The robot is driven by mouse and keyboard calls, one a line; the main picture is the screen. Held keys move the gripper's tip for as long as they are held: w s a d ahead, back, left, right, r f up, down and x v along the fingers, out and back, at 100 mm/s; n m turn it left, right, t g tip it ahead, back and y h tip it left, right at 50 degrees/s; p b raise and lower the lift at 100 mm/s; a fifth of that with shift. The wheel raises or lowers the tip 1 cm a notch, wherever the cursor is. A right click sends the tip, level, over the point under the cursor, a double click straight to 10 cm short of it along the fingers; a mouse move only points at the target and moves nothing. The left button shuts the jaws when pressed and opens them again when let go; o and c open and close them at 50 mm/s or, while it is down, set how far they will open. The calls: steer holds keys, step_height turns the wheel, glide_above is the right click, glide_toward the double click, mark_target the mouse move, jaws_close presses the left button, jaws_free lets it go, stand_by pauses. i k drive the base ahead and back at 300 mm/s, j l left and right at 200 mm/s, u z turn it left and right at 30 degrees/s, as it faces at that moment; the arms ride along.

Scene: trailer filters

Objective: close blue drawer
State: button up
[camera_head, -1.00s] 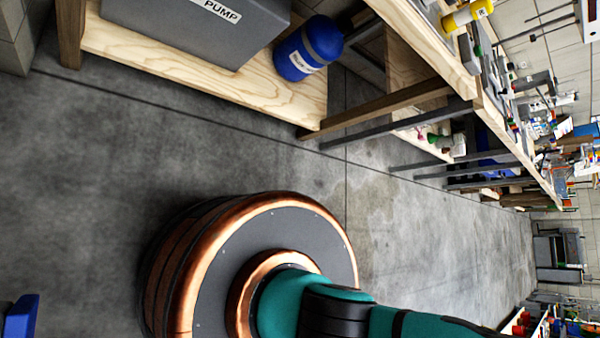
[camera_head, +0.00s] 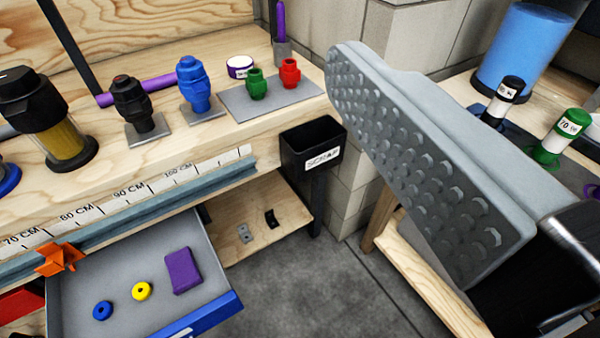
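The blue drawer (camera_head: 213,314) is pulled out under the workbench at lower left, with a blue front and a grey tray. In it lie a blue ring (camera_head: 103,310), a yellow ring (camera_head: 142,291) and a purple block (camera_head: 183,271). One large grey finger of my gripper (camera_head: 430,165), with a studded face, fills the right of the view. It is apart from the drawer, to its upper right. The other finger is out of view, so I cannot tell how wide the gripper stands.
An orange clamp (camera_head: 58,259) sits on the bench rail above the drawer's left side. A black scrap bin (camera_head: 311,146) hangs at the bench's right end. Bottles stand on a right-hand bench (camera_head: 577,88). Grey floor (camera_head: 300,290) is clear right of the drawer.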

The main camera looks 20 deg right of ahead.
mark_target(111, 272)
steer(key=k+j, duration=1.15)
